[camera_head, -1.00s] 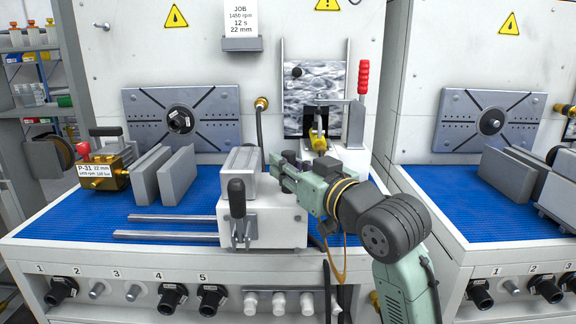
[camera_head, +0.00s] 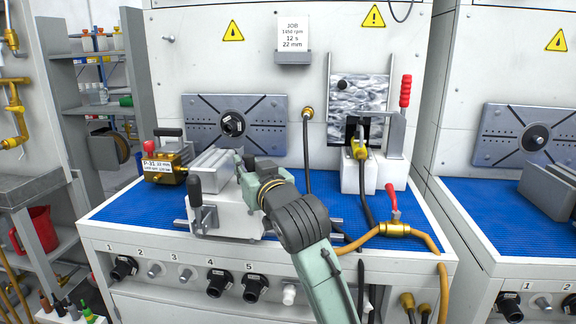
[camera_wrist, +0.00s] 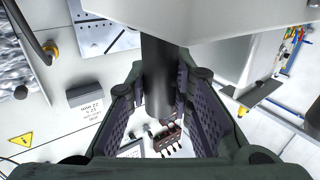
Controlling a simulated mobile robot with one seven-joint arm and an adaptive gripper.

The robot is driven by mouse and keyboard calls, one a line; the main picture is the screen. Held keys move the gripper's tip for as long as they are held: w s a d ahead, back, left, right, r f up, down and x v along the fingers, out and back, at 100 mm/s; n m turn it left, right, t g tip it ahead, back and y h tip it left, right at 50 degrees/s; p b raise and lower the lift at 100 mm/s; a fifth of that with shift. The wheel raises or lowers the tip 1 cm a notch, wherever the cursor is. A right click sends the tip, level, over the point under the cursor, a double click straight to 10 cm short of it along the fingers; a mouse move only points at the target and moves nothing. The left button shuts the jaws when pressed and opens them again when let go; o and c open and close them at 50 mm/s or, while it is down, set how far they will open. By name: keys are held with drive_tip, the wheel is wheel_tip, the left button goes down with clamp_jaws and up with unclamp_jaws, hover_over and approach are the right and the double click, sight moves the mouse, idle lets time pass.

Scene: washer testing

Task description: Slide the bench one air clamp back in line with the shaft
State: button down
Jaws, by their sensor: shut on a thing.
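The air clamp (camera_head: 222,212) is a white block with a black-knobbed front lever, on metal rails on bench one's blue top. It stands in front of the wall plate with the dark round shaft hub (camera_head: 232,123), roughly below the hub in the head view; exact alignment is hard to tell. My gripper (camera_head: 243,168) reaches in at the clamp's right side. In the wrist view, my gripper (camera_wrist: 165,115) is shut around a dark upright post (camera_wrist: 158,75) that meets the clamp's pale body.
The brass P-31 pump (camera_head: 165,165) stands left of the clamp. A white fixture with a red-handled lever (camera_head: 404,92) stands right. An orange hose with a brass valve (camera_head: 393,229) crosses the front right edge.

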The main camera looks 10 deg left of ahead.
sight(214, 163)
drive_tip(key=a+p, duration=0.1)
drive_tip(key=a, duration=0.7)
drive_tip(key=c, duration=1.5)
unclamp_jaws()
drive_tip(key=shift+a, duration=0.1)
drive_tip(key=shift+o, duration=0.5)
drive_tip(key=shift+s+d, duration=0.2)
drive_tip(key=shift+d, duration=0.1)
drive_tip(key=v, duration=1.1)
drive_tip(key=shift+s, duration=0.2)
